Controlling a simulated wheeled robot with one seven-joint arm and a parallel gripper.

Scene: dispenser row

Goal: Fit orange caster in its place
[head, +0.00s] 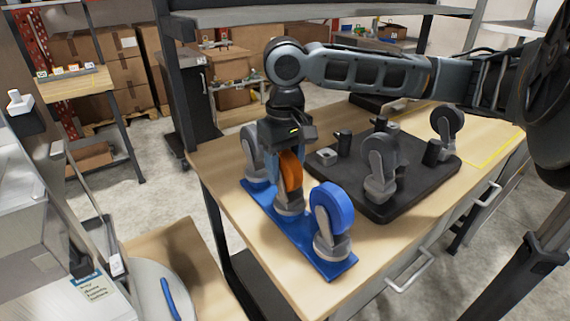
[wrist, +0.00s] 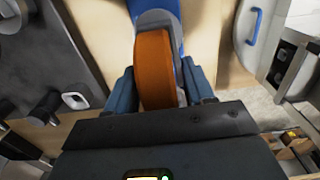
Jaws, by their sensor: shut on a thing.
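The orange caster (head: 291,172) has an orange wheel and a grey fork and base. It stands upright over the middle of the blue tray (head: 268,203), between a grey caster (head: 250,150) and a blue caster (head: 333,208). My gripper (head: 288,150) points down and is shut on the orange wheel from above. In the wrist view the orange wheel (wrist: 155,70) sits between the two fingers (wrist: 160,88). I cannot tell whether its base touches the tray. A black board (head: 405,200) to the right holds grey casters (head: 380,165) and several short dark posts.
The wooden table (head: 225,185) carries the tray and the board, with bare wood along its front. Yellow tape (head: 500,150) marks the table's right side. A grey shelf frame (head: 195,110) rises behind the table's left end. A round white surface with a blue handle (head: 170,298) lies at front left.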

